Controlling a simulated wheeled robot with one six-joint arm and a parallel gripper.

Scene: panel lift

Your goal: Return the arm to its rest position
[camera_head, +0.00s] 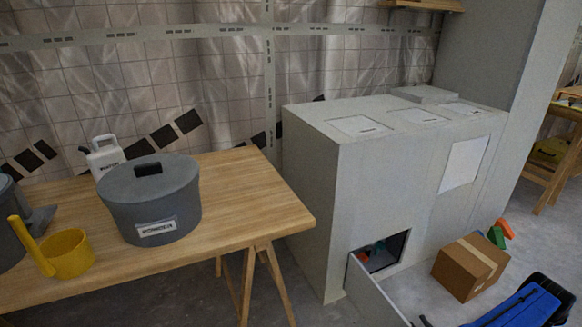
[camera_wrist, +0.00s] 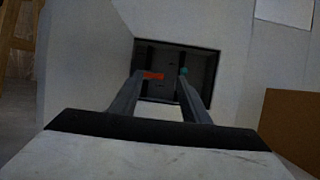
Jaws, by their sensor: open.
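My gripper (camera_wrist: 161,75) shows in the wrist view with its two fingers spread apart and nothing between them. The fingers point at a dark rectangular opening (camera_wrist: 205,68) low in the front of a pale grey cabinet. I cannot tell whether the fingertips are inside the opening. In the head view the same cabinet (camera_head: 315,190) has the opening (camera_head: 390,249) at its lower front, with a grey flap (camera_head: 372,294) standing out from its left side.
A cardboard box (camera_head: 466,272) sits on the floor right of the opening; it also shows in the wrist view (camera_wrist: 290,130). Green and orange items (camera_head: 500,234) lie behind it. A wooden table (camera_head: 250,205) at left holds a lidded grey pot (camera_head: 155,205) and a yellow scoop (camera_head: 70,255).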

